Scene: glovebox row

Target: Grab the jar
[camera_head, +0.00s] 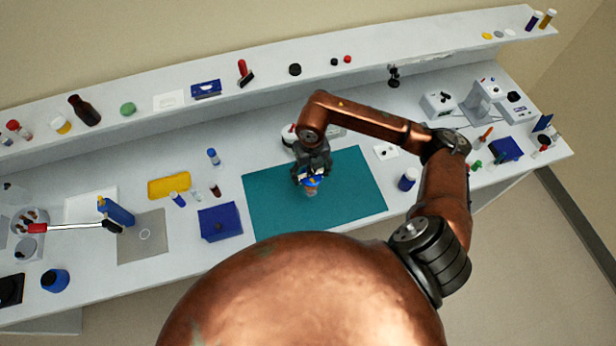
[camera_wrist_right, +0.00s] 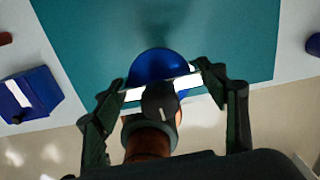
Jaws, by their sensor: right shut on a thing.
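My right gripper (camera_head: 311,174) is over the teal mat and points down. Its fingers are shut on a small jar with a blue lid (camera_head: 311,183). In the right wrist view the round blue lid (camera_wrist_right: 158,64) shows between the two fingertips (camera_wrist_right: 163,82), with pale parts at its sides. A dark round part covers the near side of the lid there. The lower body of the jar is mostly hidden, and I cannot tell whether it touches the mat. My left gripper is not in view.
The teal mat (camera_head: 262,205) is otherwise bare. A blue box (camera_head: 220,222) stands left of it, and a dark blue jar (camera_head: 408,179) stands to its right. A yellow tray (camera_head: 169,186) and small vials lie farther left. A raised shelf (camera_head: 300,75) runs along the back.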

